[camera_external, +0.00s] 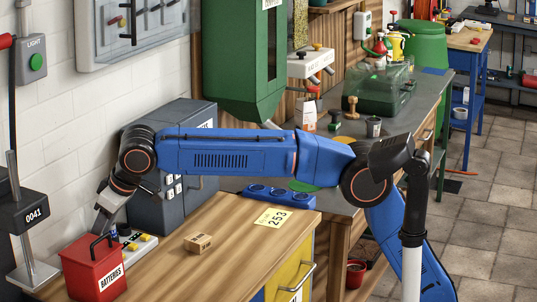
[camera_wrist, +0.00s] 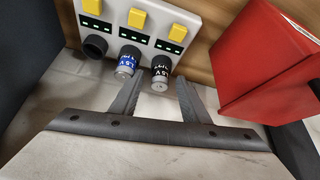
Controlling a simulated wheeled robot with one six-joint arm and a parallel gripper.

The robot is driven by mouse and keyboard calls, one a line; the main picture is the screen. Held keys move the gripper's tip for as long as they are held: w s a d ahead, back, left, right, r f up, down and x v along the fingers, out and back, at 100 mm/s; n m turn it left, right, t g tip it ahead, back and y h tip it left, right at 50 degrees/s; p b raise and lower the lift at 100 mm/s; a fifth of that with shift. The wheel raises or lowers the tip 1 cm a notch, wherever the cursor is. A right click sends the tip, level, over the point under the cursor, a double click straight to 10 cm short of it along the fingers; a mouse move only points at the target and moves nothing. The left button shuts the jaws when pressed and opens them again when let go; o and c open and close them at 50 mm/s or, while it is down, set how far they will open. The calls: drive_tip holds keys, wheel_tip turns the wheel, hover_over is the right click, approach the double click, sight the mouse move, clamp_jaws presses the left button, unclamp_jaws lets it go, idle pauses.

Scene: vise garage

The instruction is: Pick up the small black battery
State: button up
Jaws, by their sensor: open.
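The small black battery (camera_wrist: 161,68) sits in the right socket of a pale charger (camera_wrist: 172,22) in the wrist view, its silver end pointing toward me. A blue battery (camera_wrist: 127,62) sits in the middle socket; the left socket (camera_wrist: 95,46) looks empty. My gripper (camera_wrist: 158,79) is open, and the black battery's silver end shows between its fingertips. I cannot tell whether the fingers touch it. The blue battery is just left of the left finger. In the external view my gripper (camera_external: 112,218) is low over the bench at the charger (camera_external: 142,242); the batteries are hard to make out there.
A red box (camera_external: 95,268) labelled BATTERIES stands beside the charger and fills the right side of the wrist view (camera_wrist: 262,62). A dark grey cabinet (camera_external: 172,215) stands behind. A small cardboard box (camera_external: 198,243) and a yellow note (camera_external: 272,218) lie on the otherwise clear wooden bench (camera_external: 175,280).

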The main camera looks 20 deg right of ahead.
clamp_jaws()
drive_tip(key=shift+r, duration=0.2)
